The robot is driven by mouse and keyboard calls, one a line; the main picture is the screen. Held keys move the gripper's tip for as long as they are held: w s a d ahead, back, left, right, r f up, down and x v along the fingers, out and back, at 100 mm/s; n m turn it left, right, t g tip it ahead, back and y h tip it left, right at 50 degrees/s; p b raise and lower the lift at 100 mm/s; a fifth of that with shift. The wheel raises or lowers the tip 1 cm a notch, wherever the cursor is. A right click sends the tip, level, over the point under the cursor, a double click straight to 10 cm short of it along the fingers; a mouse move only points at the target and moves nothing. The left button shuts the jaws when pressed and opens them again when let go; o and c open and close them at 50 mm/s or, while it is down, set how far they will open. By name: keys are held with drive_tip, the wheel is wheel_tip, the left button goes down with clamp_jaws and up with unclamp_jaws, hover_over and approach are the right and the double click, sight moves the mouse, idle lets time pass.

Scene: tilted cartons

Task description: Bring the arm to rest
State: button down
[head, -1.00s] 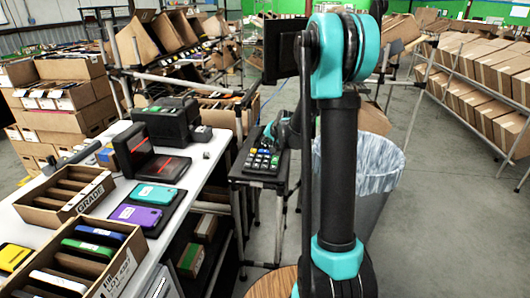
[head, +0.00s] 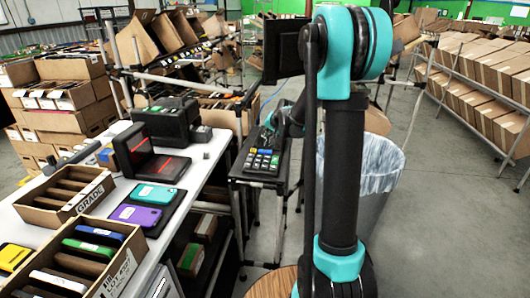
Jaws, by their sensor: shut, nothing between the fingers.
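My arm rises on the right of the head view as a thick dark column with teal joints and bends over at the top. My gripper (head: 272,124) shows small and dark behind the column, above the far end of the keypad (head: 263,160). It is shut and holds nothing that I can see. The column hides part of the wrist, and I cannot tell how far the fingertips are above the keypad stand.
A white table (head: 207,160) on the left holds a GRADE carton (head: 92,203), phones and a scanner. A lined bin (head: 372,165) stands just behind my arm. Carton racks (head: 480,65) line the right. Grey floor (head: 440,230) is clear at front right.

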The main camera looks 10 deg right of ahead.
drive_tip(key=s+d+f+n+g+h, duration=0.1)
drive_tip(key=s+f, duration=0.2)
drive_tip(key=s, duration=1)
drive_tip(key=s+d+f+n+g+h, duration=0.1)
drive_tip(key=s+f+n+g, duration=0.1)
drive_tip(key=s, duration=1.2)
drive_tip(key=s+d+f+n+g, duration=0.1)
drive_tip(key=s+f, duration=0.3)
drive_tip(key=s, duration=1)
drive_tip(key=shift+d+f+n+g+h, duration=0.3)
drive_tip(key=shift+d+f+n+h, duration=0.1)
drive_tip(key=shift+n, duration=0.3)
drive_tip(key=shift+w, duration=0.1)
